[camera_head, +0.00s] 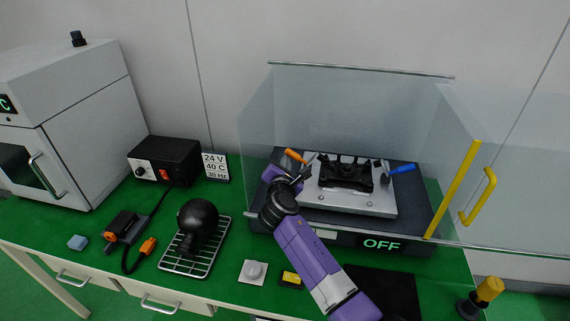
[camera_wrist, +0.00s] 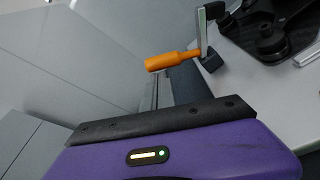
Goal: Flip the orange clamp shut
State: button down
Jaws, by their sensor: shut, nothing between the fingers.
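The orange clamp (camera_head: 295,156) is at the left end of the silver fixture plate (camera_head: 350,198). In the wrist view its orange handle (camera_wrist: 172,61) points left from an upright metal lever at the plate's edge. My gripper (camera_head: 304,172) is shut and empty beside the clamp, just below and right of the handle in the head view. I cannot tell whether it touches the clamp. A blue-handled clamp (camera_head: 402,168) is on the right side of the plate, with a black part (camera_head: 345,177) between the clamps.
A clear enclosure (camera_head: 350,100) surrounds the fixture at the back and sides, with a yellow-handled door (camera_head: 480,195) at right. An "OFF" display (camera_head: 381,243) is in front. A black box (camera_head: 165,160), a wire rack (camera_head: 195,260) and a white oven (camera_head: 75,120) stand at left.

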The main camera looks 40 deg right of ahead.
aim_at(295, 155)
jog(key=shift+r, duration=0.1)
jog(key=r+m, duration=0.1)
jog(key=s+r+m+t+b, duration=0.1)
jog(key=m, duration=0.1)
jog(key=shift+d, duration=0.4)
jog(key=m+b, duration=0.1)
jog(key=s+d+r+m+t+b, duration=0.1)
jog(key=m, duration=0.1)
jog(key=shift+s+r+m, duration=0.1)
jog(key=shift+s+m, duration=0.1)
jog(key=shift+m, duration=0.1)
jog(key=shift+s+d+r+m+t+b, duration=0.25)
jog(key=shift+s+d+r+m+b, duration=0.15)
jog(key=shift+m+b, duration=0.5)
jog(key=shift+s+d+r+m+t+b, duration=0.25)
jog(key=shift+s+m+b, duration=0.35)
jog(key=shift+m, duration=0.4)
jog(key=shift+w, duration=0.1)
